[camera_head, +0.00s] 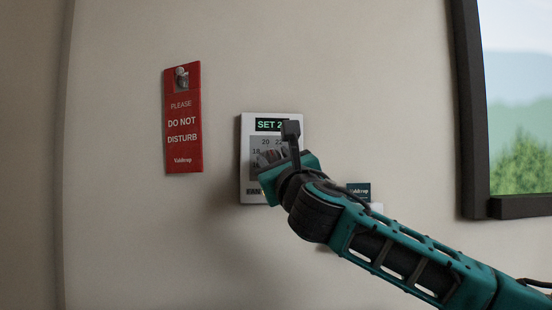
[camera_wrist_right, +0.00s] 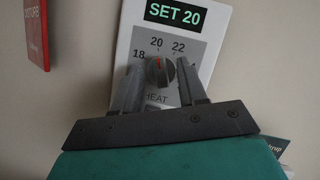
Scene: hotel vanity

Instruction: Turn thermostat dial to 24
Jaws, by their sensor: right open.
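The white thermostat (camera_head: 247,190) is on the wall in the head view, partly hidden behind my right gripper. In the right wrist view the thermostat (camera_wrist_right: 132,35) shows a green display reading SET 20, with 18, 20 and 22 printed on its grey face. The dark round dial (camera_wrist_right: 160,71) has a red mark that points up near 20. My right gripper (camera_wrist_right: 159,82) is open, with one finger on each side of the dial. I cannot tell whether the fingers touch it. My left gripper is not in view.
A red DO NOT DISTURB sign (camera_head: 183,118) hangs on the wall left of the thermostat. A small teal card (camera_head: 359,190) is behind my right arm. A dark-framed window (camera_head: 472,120) is at the right. The wall between is bare.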

